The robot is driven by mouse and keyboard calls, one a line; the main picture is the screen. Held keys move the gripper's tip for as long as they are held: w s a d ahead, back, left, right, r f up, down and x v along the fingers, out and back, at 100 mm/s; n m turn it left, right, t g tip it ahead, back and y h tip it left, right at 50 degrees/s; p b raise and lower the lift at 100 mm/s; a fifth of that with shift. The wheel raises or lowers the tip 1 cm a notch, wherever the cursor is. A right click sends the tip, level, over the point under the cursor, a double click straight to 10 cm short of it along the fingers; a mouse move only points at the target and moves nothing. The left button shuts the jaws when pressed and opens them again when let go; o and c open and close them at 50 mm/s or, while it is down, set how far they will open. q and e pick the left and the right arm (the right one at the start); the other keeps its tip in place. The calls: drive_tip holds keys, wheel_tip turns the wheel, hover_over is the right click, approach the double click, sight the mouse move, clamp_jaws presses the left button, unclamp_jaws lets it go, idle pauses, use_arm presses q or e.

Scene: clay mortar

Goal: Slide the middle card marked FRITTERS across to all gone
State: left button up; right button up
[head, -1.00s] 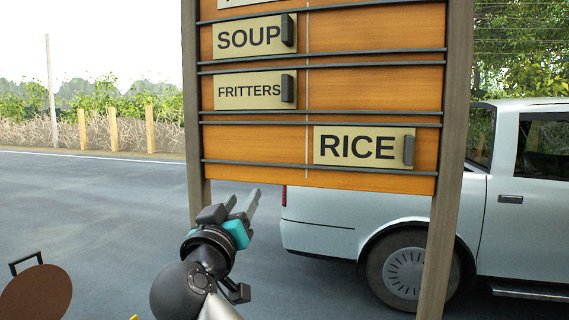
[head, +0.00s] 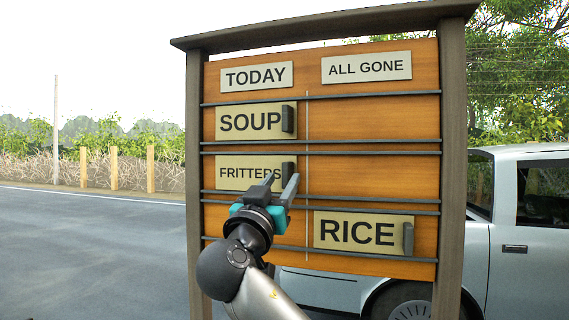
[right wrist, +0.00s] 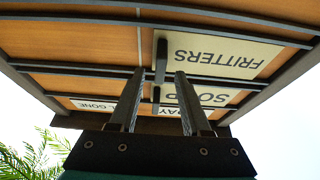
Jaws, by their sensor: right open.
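The FRITTERS card (head: 235,172) sits in the middle row, on the TODAY side of the board. Its dark upright handle is at its right end, partly covered by my gripper in the head view. In the right wrist view the FRITTERS card (right wrist: 215,56) appears upside down, with its handle (right wrist: 161,60) clear. My right gripper (head: 281,184) is open, its fingers pointing at the handle and seemingly short of it. The ALL GONE label (head: 366,67) heads the right column, and the middle row below it is empty. My left gripper is not in view.
The SOUP card (head: 248,122) is in the row above, on the left. The RICE card (head: 357,233) is in the row below, on the right. Dark rails (head: 370,141) bound each row. Wooden posts frame the board, and a pickup truck (head: 520,220) stands behind it.

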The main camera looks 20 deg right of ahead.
drive_tip(key=shift+p+x, duration=0.45)
drive_tip(key=shift+x, duration=1.05)
clamp_jaws()
drive_tip(key=shift+f, duration=0.1)
